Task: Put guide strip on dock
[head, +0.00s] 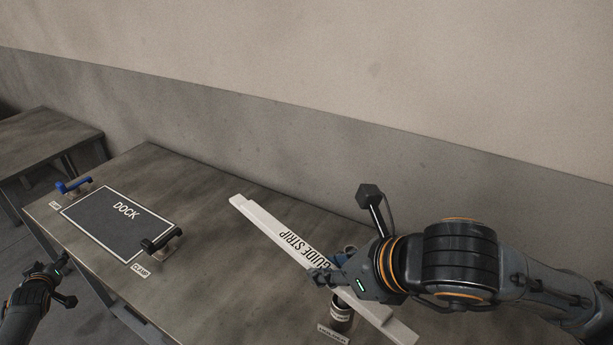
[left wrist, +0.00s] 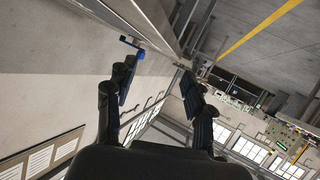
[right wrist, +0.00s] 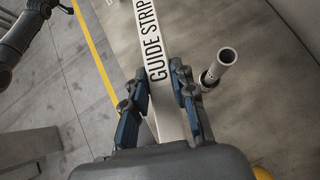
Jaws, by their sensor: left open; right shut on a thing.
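The guide strip (head: 270,226) is a long white bar with black lettering. It lies diagonally in the head view, to the right of the dock and apart from it. My right gripper (head: 325,277) is shut on the strip beyond the lettering, and the right wrist view shows the strip (right wrist: 152,50) between its fingers. Its height above the table is hard to judge. The dock (head: 98,226) is a dark, white-outlined rectangle on the table, with nothing on it. My left gripper (head: 48,270) is open and empty, off the table's front left edge.
A blue-handled clamp (head: 72,186) stands at the dock's far left corner and a black-handled clamp (head: 162,241) at its right side. A hollow metal cylinder (right wrist: 221,66) stands beside the strip near my right gripper. The table (head: 205,265) is clear between dock and strip.

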